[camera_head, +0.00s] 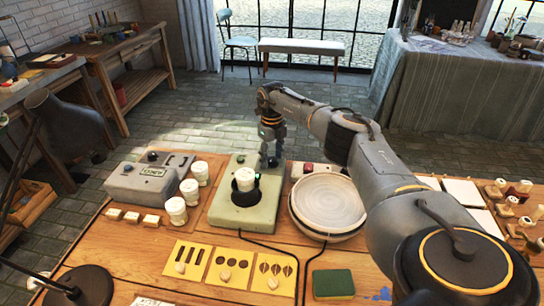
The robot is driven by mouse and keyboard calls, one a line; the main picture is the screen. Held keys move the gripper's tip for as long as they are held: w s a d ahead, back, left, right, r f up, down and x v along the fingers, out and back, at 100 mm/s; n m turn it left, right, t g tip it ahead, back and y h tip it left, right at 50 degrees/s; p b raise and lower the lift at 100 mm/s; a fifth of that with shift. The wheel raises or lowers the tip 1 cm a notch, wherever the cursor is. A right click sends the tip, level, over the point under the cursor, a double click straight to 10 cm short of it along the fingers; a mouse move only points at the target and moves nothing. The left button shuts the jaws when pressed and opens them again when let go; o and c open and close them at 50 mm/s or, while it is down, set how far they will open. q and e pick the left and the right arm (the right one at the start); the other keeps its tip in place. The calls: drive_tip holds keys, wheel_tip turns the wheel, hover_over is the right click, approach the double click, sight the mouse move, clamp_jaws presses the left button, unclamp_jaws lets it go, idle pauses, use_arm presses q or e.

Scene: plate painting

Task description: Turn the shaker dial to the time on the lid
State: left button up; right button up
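The pale green shaker (222,215) stands on the wooden table near the middle of the head view. A white lidded jar (245,180) stands upright on its black round holder. Writing on the lid is too small to read. A small dark knob (240,158), which looks like the dial, sits at the shaker's back; its setting cannot be read. My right gripper (272,160) points down at the shaker's back right edge, just right of the knob. Its fingers are small and dark; I cannot tell whether they touch anything or how far apart they are. My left gripper is out of view.
A grey device with a small display (150,180) and several white jars (177,211) stand left of the shaker. A round white plate (328,205) is on its right. Yellow stencil cards (228,268) and a green sponge (333,284) lie in front. A lamp (75,285) is front left.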

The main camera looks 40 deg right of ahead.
sight(272, 159)
wheel_tip(272, 159, up, 12)
idle(0.7)
idle(0.4)
